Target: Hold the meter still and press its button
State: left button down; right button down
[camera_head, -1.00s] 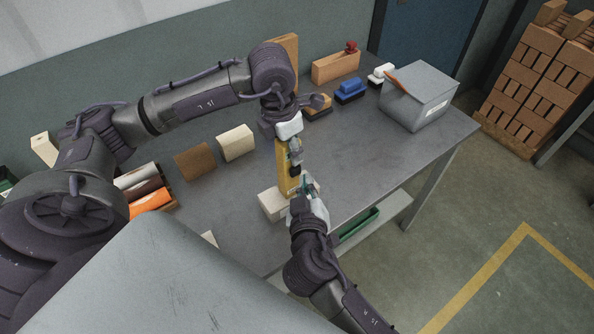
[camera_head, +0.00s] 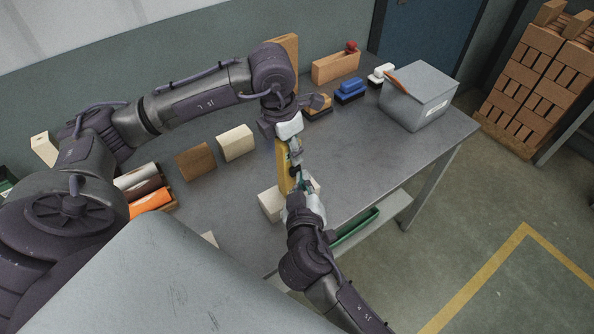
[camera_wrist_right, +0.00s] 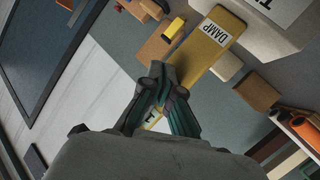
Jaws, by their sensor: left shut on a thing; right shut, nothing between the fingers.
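The yellow meter (camera_head: 282,168) stands roughly upright over the table, above a pale block. In the right wrist view the meter (camera_wrist_right: 208,52) shows a white label reading DAMP. My left gripper (camera_head: 295,152) is shut on the meter near its upper part. My right gripper (camera_head: 301,182) is shut and empty, close to the meter's lower part on its near right side. In the right wrist view the closed tips of my right gripper (camera_wrist_right: 160,72) overlap the meter's face. I cannot tell whether they touch it. The button is not visible, perhaps hidden behind the fingers.
A pale block (camera_head: 270,203) sits under the meter. Brown (camera_head: 195,161) and cream (camera_head: 236,143) blocks stand to the left. Brushes, including a blue one (camera_head: 350,91), and a grey box (camera_head: 424,108) stand at the back right. The table's right middle (camera_head: 375,150) is clear.

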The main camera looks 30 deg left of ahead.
jog(key=shift+w+a, duration=0.1)
jog(key=shift+a, duration=0.15)
jog(key=shift+d, duration=0.15)
dwell(0.3)
jog(key=shift+s+d, duration=0.35)
jog(key=shift+d, duration=0.35)
jog(key=shift+s+d, duration=0.35)
jog(key=shift+d, duration=0.4)
jog(key=shift+s+d, duration=0.3)
jog(key=shift+d, duration=0.5)
jog(key=shift+s+d, duration=0.35)
jog(key=shift+d, duration=0.4)
pick_arm(q)
jog(key=c, duration=0.6)
grip_release()
